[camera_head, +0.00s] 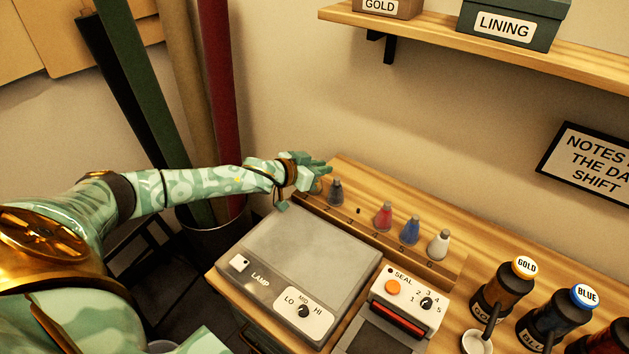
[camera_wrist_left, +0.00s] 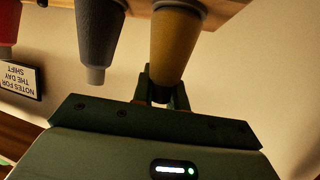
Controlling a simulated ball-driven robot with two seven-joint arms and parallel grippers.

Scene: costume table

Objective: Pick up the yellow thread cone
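The yellow thread cone (camera_head: 316,187) stands at the left end of a wooden cone rack (camera_head: 333,206), partly hidden by my left gripper (camera_head: 303,188) in the head view. In the left wrist view the yellow cone (camera_wrist_left: 175,42) shows large, its narrow tip just in front of the gripper body (camera_wrist_left: 160,97). My left gripper is open, its fingers apart at the cone's side; I see no clear grip on it. My right gripper is not in view.
A grey cone (camera_head: 336,192) stands close beside the yellow one. A bare peg (camera_head: 358,211) follows, then red (camera_head: 383,216), blue (camera_head: 409,230) and white (camera_head: 438,244) cones. A lamp box (camera_head: 310,262) lies in front of the rack; a wall is behind.

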